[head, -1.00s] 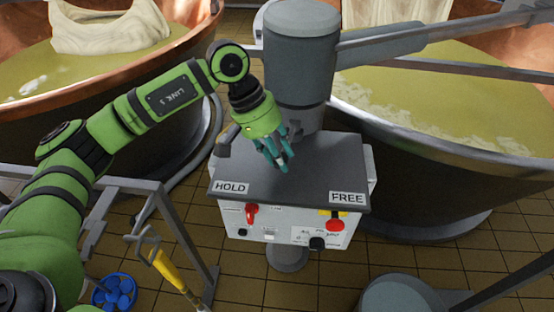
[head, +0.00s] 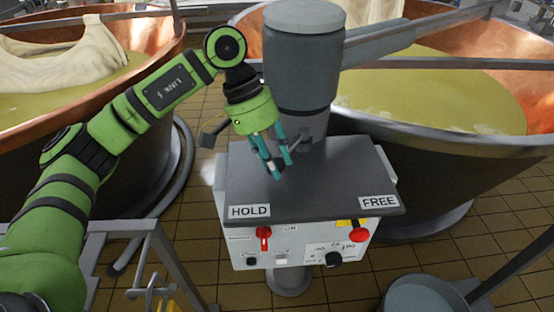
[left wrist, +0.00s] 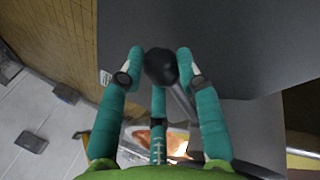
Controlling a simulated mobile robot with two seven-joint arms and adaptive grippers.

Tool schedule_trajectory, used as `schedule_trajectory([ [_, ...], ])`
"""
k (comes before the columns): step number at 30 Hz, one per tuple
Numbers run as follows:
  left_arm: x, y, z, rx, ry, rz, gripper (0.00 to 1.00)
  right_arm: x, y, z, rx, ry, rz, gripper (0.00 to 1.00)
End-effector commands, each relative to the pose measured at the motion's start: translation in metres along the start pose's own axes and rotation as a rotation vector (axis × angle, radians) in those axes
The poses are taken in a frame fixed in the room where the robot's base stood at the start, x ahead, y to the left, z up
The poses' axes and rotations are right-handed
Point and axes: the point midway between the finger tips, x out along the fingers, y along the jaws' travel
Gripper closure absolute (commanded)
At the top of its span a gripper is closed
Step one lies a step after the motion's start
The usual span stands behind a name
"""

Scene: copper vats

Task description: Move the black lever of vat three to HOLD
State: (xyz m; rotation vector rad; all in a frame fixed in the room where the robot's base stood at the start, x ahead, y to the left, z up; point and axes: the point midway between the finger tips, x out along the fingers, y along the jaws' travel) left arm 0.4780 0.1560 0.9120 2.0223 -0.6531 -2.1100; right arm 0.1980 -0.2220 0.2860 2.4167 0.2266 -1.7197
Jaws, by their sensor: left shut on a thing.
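My left gripper (head: 274,166) has teal fingers and is over the dark grey top of the control box (head: 320,180), left of its middle. In the left wrist view its fingers close around the black knob of the lever (left wrist: 160,66). A grey rod runs from the knob down and right. In the head view the fingers hide most of the knob; a piece of the rod (head: 300,143) shows beside the column. The HOLD label (head: 249,211) is at the box top's front left corner, the FREE label (head: 378,202) at its front right. My right gripper is out of view.
The grey column (head: 304,70) rises behind the box. Copper vats of yellowish liquid stand at left (head: 130,95) and right (head: 450,140). Red switches (head: 264,235) and black knobs are on the box's front. A metal frame (head: 150,240) stands front left.

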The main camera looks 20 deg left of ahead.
Motion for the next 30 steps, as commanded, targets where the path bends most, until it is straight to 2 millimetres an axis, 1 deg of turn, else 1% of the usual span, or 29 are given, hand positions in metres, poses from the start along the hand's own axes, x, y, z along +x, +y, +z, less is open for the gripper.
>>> schedule_trajectory([
  [1, 0.003, -0.005, 0.003, -0.003, -0.015, -0.011, 1.00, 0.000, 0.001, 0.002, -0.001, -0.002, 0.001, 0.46],
  [8, 0.002, -0.005, 0.003, -0.003, -0.013, -0.012, 1.00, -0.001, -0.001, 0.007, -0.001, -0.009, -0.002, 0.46],
  [9, 0.002, -0.005, 0.003, -0.003, -0.013, -0.012, 0.61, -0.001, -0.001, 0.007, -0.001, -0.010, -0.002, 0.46],
  [10, 0.002, -0.005, 0.003, -0.003, -0.013, -0.012, 0.49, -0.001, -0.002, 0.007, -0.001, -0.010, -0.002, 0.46],
  [11, 0.002, -0.005, 0.002, -0.003, -0.012, -0.011, 0.46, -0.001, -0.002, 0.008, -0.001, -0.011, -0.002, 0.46],
  [14, 0.001, -0.004, 0.002, -0.003, -0.009, -0.010, 0.46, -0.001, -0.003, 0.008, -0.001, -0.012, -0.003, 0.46],
  [20, 0.000, -0.003, 0.001, -0.002, -0.005, -0.007, 0.46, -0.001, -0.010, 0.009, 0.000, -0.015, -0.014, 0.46],
  [23, -0.005, -0.002, 0.001, -0.002, -0.003, -0.007, 0.46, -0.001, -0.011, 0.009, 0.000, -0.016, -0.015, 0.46],
  [26, -0.017, -0.002, 0.000, -0.001, -0.001, -0.006, 0.46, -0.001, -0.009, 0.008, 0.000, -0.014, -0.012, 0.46],
  [30, -0.046, -0.002, 0.000, -0.001, 0.000, -0.007, 0.46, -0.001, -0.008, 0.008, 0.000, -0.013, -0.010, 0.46],
])
